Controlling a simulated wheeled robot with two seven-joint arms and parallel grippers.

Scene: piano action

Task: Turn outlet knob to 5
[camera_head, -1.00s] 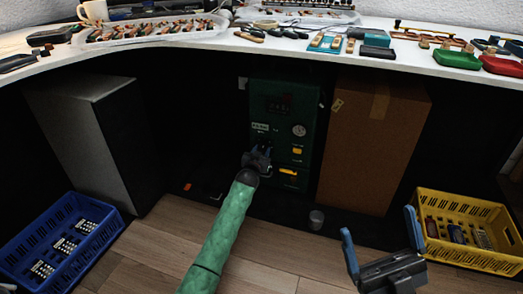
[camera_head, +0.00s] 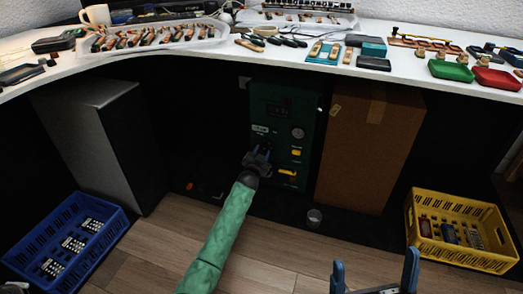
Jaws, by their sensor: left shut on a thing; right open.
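A dark green unit (camera_head: 309,110) stands under the table, with a dim display (camera_head: 278,108), a round dial (camera_head: 298,133) and yellow parts (camera_head: 288,172) on its front. My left gripper (camera_head: 258,157) is at the left side of this front, below a small pale label (camera_head: 260,129). It is shut on the outlet knob, which its fingers hide. I cannot read the knob's setting. My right gripper (camera_head: 374,264) is open and empty at the bottom edge, with its two blue fingers wide apart.
A brown box (camera_head: 368,150) stands right of the green unit and a grey cabinet (camera_head: 88,130) to the left. A blue crate (camera_head: 70,240) and a yellow crate (camera_head: 462,240) stand on the floor. A small grey cup (camera_head: 314,217) stands in front. The white tabletop (camera_head: 240,60) overhangs.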

